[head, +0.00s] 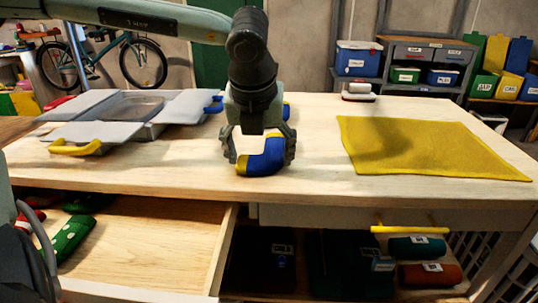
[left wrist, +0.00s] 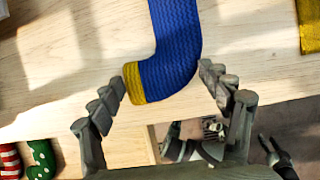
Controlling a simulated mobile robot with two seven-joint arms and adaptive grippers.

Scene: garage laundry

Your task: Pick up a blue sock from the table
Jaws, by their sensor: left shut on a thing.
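The blue sock (head: 263,158) has a yellow toe and lies on the wooden table (head: 310,178) near its front edge. My left gripper (head: 260,156) comes down over it and is shut on it, one finger on each side. In the left wrist view the sock (left wrist: 172,62) runs down from the top edge and bends left to the yellow toe, between the fingers of my left gripper (left wrist: 167,84). Part of the sock is hidden behind the gripper in the head view. A dark forked shape low at the right of the wrist view may be my right gripper (left wrist: 270,147).
An open drawer (head: 150,240) below the table holds a green dotted sock (head: 72,237) and red ones. A grey box with open flaps (head: 130,112) stands at the table's left. A yellow cloth (head: 430,146) lies at the right. A small white-topped item (head: 358,91) stands at the back.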

